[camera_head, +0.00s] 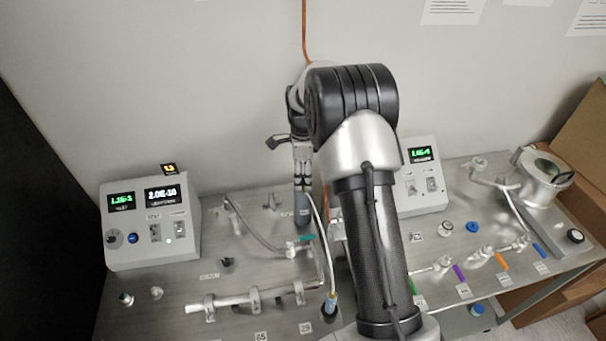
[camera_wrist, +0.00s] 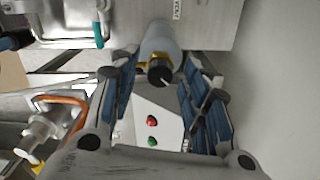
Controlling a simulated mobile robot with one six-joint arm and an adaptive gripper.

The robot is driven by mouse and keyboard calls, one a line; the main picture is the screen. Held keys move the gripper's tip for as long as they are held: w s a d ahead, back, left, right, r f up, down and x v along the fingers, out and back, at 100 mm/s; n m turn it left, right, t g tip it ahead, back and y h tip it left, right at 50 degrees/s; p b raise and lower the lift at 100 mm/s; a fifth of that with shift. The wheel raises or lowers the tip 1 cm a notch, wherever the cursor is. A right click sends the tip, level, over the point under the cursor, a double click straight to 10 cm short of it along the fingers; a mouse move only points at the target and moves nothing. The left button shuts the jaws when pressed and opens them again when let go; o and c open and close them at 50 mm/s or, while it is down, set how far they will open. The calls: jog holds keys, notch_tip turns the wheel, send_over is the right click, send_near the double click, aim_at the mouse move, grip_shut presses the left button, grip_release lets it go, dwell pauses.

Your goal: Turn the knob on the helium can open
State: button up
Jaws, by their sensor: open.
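The helium can is a slim grey cylinder (camera_head: 302,211) standing upright behind the metal bench, left of my arm. In the wrist view the can (camera_wrist: 157,37) has a brass valve (camera_wrist: 147,63) and a dark round knob (camera_wrist: 160,73) with a pale line on it. My gripper (camera_wrist: 158,82) is open, with one blue-padded finger on each side of the knob. The knob lies between the fingertips, with gaps visible on both sides. In the head view my gripper (camera_head: 303,165) is directly above the can, and the knob is hard to make out there.
A control box with displays (camera_head: 151,222) stands at the left of the bench, and another (camera_head: 421,180) behind my arm. Pipes and clamps (camera_head: 253,299) lie in front of the can. A thin hose (camera_head: 323,240) runs down close beside it. The wall is close behind.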

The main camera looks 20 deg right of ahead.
aim_at(303, 177)
notch_tip(303, 177, up, 12)
dwell(0.5)
dwell(0.3)
jog(key=s+a+r+n+t+b, duration=0.1)
jog(key=s+a+r+n+b, duration=0.25)
jog(key=s+n, duration=0.4)
jog(key=s+a+r+n+t+b, duration=0.25)
jog(key=s+a+n+b, duration=0.2)
jog(key=s, duration=0.55)
jog(key=s+a+f+n+b, duration=0.1)
jog(key=s+f+n, duration=0.1)
jog(key=s, duration=0.3)
jog(key=s+a+f+n+b, duration=0.1)
jog(key=s+f+n, duration=0.2)
jog(key=s+n, duration=0.2)
jog(key=s+a+f+n+t+b, duration=0.1)
jog(key=s+a+f+n+b, duration=0.1)
jog(key=s, duration=0.5)
jog(key=shift+s+f+n, duration=0.25)
jog(key=shift+f+n, duration=0.45)
jog(key=shift+n, duration=0.2)
